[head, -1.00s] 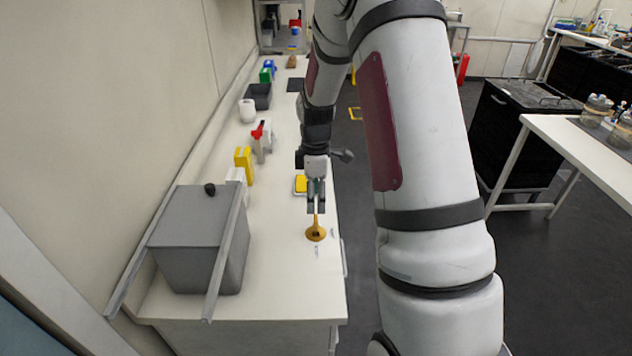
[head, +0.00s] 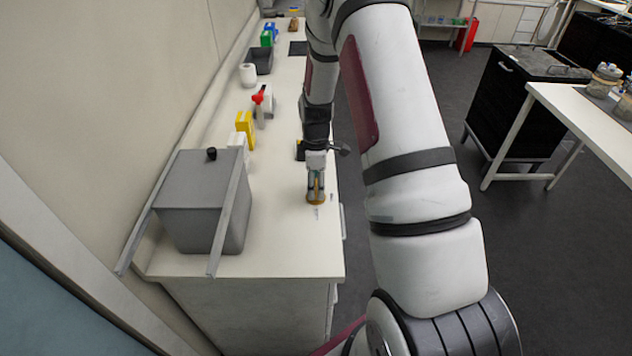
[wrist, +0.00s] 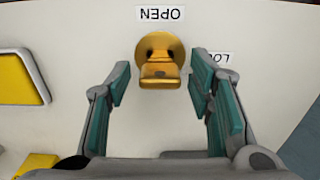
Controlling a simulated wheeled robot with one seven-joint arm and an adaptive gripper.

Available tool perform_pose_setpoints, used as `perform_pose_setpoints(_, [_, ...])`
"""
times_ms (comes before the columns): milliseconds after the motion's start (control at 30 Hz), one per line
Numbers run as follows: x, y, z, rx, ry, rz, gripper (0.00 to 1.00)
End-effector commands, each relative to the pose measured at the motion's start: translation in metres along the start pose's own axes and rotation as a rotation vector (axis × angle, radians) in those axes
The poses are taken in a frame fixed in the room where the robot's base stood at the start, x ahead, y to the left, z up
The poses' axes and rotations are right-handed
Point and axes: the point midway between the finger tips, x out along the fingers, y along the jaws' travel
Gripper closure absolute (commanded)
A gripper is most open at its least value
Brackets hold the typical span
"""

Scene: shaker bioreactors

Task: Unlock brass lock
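The brass lock (wrist: 160,55) is a round gold base with a flat upright key-like tab, on the white bench top. It also shows in the head view (head: 316,199) below my gripper. An upside-down "OPEN" label (wrist: 160,14) lies just beyond it in the wrist view. A partly covered label, seemingly "LOCK" (wrist: 222,57), lies to its right. My gripper (wrist: 160,92) is open, its teal-padded fingers apart on either side of the tab's line. The tab lies between and slightly beyond the fingertips, with gaps on both sides. Nothing is held.
A yellow panel (wrist: 22,79) lies left of the lock in the wrist view. In the head view, a grey lidded box (head: 195,195) stands at the near left, with yellow (head: 245,126) and red-topped (head: 260,97) items behind. The bench's front corner is clear.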

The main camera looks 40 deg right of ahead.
Motion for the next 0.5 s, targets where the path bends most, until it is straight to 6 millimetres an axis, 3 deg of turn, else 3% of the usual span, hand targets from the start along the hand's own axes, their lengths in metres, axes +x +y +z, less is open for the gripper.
perform_pose_setpoints(33, [-0.0001, 0.0000, 0.0000, 0.000, 0.000, 0.000, 0.69])
perform_pose_setpoints(167, [-0.0002, 0.0000, 0.0000, 0.000, 0.000, 0.000, 0.99])
perform_pose_setpoints(500, [0.0022, -0.0001, 0.0002, 0.000, 0.000, 0.000, 1.00])
